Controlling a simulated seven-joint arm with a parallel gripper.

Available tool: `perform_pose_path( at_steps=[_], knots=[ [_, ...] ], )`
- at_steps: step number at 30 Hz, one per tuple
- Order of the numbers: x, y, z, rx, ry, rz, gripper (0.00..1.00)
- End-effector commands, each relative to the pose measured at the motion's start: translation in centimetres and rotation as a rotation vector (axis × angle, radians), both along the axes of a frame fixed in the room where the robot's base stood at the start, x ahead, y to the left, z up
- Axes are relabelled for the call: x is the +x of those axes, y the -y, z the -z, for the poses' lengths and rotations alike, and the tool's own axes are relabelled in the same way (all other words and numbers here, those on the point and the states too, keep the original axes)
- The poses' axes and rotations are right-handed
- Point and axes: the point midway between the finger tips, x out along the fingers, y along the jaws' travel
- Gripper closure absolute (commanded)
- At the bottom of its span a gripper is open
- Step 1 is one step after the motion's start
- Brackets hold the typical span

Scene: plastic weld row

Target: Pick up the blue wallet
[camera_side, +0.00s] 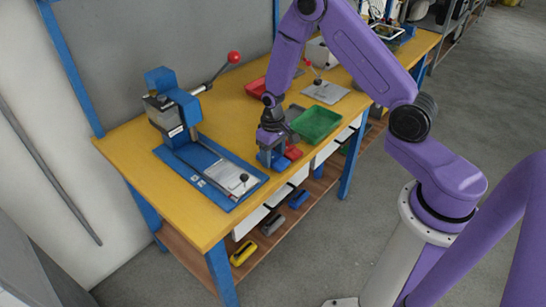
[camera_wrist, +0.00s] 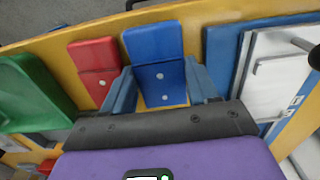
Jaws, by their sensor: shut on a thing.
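The blue wallet (camera_wrist: 153,45) lies on the yellow table between the fingers of my gripper (camera_wrist: 162,92) in the wrist view. It is a blue folded piece with small pale studs. My gripper is shut on it, with one finger at each side. In the side view my gripper (camera_side: 271,154) points down at the table's front edge, and the wallet is largely hidden behind the fingers. I cannot tell any gap between wallet and table.
A red wallet (camera_wrist: 94,57) lies just left of the blue one in the wrist view. A green tray (camera_side: 316,124) stands beyond it. A blue board (camera_side: 227,203) with a lever press (camera_side: 174,103) is on the other side. A red tray (camera_side: 257,87) sits farther back.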

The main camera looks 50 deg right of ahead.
Motion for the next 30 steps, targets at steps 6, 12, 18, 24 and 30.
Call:
perform_pose_path(
  at_steps=[6, 12, 18, 24, 30],
  knots=[
    [-0.4, -0.1, -2.8, -0.001, 0.001, -0.002, 0.71],
    [-3.0, -0.2, -5.8, -0.001, 0.003, -0.001, 0.71],
    [-6.1, -0.3, -8.7, -0.001, 0.001, -0.001, 0.71],
    [-9.9, -0.4, -10.3, -0.001, 0.000, -0.002, 0.71],
    [-12.1, -0.5, -11.2, -0.001, -0.001, -0.001, 0.71]
  ],
)
